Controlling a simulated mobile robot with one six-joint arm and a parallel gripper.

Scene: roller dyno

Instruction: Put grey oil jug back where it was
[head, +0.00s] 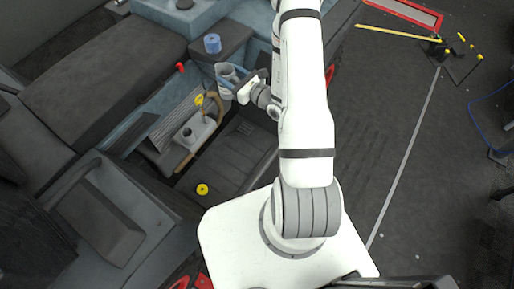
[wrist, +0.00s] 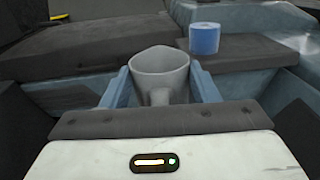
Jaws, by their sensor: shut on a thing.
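The grey oil jug (wrist: 160,64) is upright between the two blue fingers of my gripper (wrist: 161,90) in the wrist view, its open mouth facing up and its handle side towards the camera. My gripper is shut on it. In the head view the jug (head: 228,71) shows at the end of my arm, partly covered by the gripper, near the brown-grey ledge. I cannot tell whether its base touches a surface.
A blue roll (head: 212,43) stands on a dark ledge (head: 226,37) just behind the jug. A white container with a dark knob (head: 202,130) and a yellow round thing (head: 202,189) lie in the footwell below. Open floor (head: 385,120) lies to the right.

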